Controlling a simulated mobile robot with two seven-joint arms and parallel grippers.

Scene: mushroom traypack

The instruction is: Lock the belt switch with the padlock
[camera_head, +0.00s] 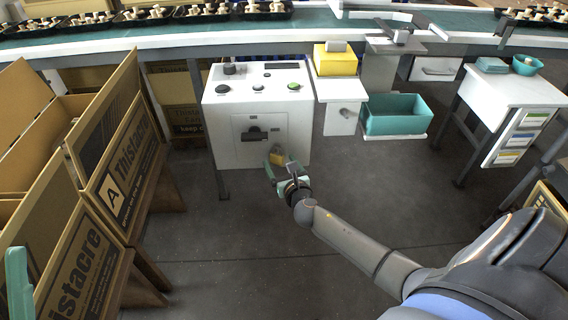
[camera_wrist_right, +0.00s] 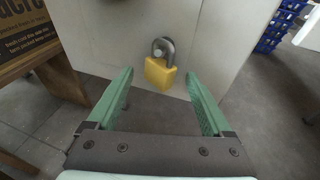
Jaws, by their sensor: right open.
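The yellow padlock (camera_wrist_right: 160,73) with a grey shackle hangs on a round peg on the white cabinet (camera_head: 222,150); it also shows low on the cabinet front in the head view (camera_head: 277,155). The belt switch (camera_head: 256,134) is a black handle on a square plate on the cabinet front. My right gripper (camera_wrist_right: 159,75) is open, its green fingers pointing at the padlock, which appears between and just beyond the fingertips. Contact is not visible. A green finger of my left gripper (camera_head: 17,272) shows at the left edge; its other finger is out of sight.
Cardboard boxes (camera_head: 120,160) stand at the left. Right of the cabinet are a yellow box (camera_head: 335,62), a teal bin (camera_head: 395,127) and a white drawer table (camera_head: 515,88). A conveyor (camera_head: 180,30) with mushroom trays runs behind. The floor before the cabinet is clear.

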